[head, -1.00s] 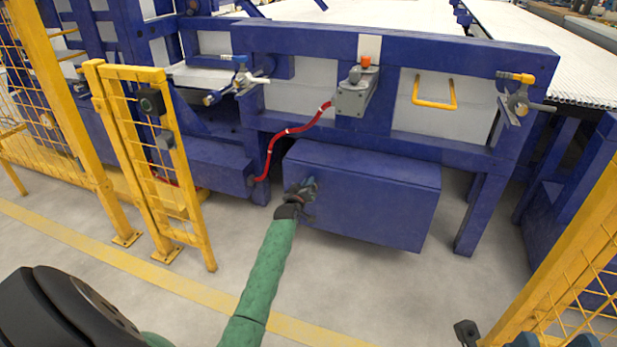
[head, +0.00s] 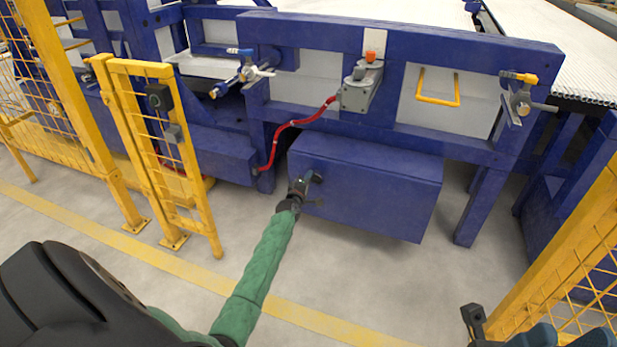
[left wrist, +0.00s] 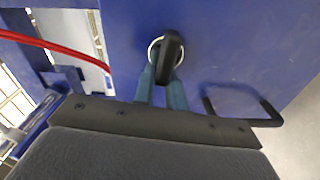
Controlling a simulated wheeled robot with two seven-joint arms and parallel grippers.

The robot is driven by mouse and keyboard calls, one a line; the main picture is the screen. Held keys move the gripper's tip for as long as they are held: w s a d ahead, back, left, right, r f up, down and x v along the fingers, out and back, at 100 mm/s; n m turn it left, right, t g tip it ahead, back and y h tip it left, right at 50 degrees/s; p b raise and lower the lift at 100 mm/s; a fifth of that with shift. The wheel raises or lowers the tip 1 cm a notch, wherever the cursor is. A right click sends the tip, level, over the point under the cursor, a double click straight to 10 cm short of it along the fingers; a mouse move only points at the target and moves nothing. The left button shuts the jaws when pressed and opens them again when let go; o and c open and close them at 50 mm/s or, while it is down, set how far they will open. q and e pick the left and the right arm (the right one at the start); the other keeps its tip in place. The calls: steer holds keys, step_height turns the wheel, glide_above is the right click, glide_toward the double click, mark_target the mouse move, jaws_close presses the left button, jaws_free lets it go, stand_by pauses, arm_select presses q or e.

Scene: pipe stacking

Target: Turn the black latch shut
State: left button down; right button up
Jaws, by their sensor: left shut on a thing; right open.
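The black latch (left wrist: 171,50) sticks out from the front of the blue box (head: 385,195), with a metal ring around its base. In the left wrist view it stands nearly upright, its free end toward my fingers. My left gripper (head: 303,185) is at the upper left of the box front. Its blue-grey fingers (left wrist: 162,92) are on either side of the latch and shut on it. The exact contact is partly hidden by the latch.
A black bar handle (left wrist: 242,112) is beside the latch on the box. A red hose (head: 290,124) runs above. A yellow gate (head: 160,150) stands left and a yellow mesh fence (head: 545,265) right. The floor (head: 370,275) before the box is clear.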

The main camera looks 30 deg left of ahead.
arm_select(q)
steer(key=shift+d+f+n, duration=0.3)
steer(key=shift+f+n, duration=0.1)
steer(key=shift+n, duration=0.4)
steer(key=shift+d, duration=0.1)
steer(key=c, duration=1.4)
jaws_free()
steer(key=shift+w+d, duration=0.1)
steer(key=shift+w, duration=0.05)
steer(key=shift+c, duration=0.2)
steer(key=shift+a+r, duration=0.1)
steer(key=shift+a, duration=0.15)
steer(key=shift+s, duration=0.2)
steer(key=p+v, duration=0.2)
steer(key=v, duration=0.5)
steer(key=shift+s, duration=0.25)
